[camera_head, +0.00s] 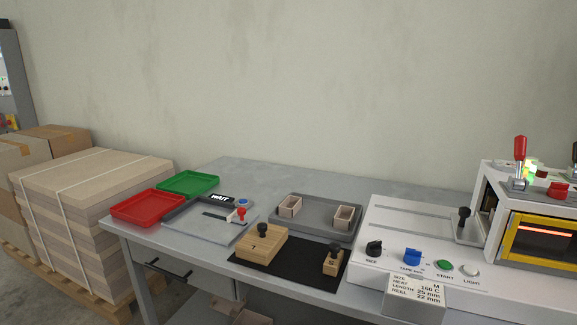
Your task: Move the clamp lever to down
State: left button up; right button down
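A lever with a red grip (520,148) stands upright on top of the white machine (410,222) at the right; it looks like the clamp lever. A second, smaller lever with a black knob (464,213) stands upright in front of the machine's raised part. Neither lever carries a readable label. Neither of my grippers is in view, and nothing touches the levers.
The machine has a yellow-framed window (512,236), dials and buttons, with a settings card (416,294) in front. Wooden blocks sit on a black mat (270,268). A grey tray (318,232), red tray (148,207) and green tray (188,183) share the table.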

aim_at(521, 151)
jog(key=k, duration=1)
jog(key=z, duration=2.65)
jog(key=i, duration=3.8)
jog(key=u, duration=3.85)
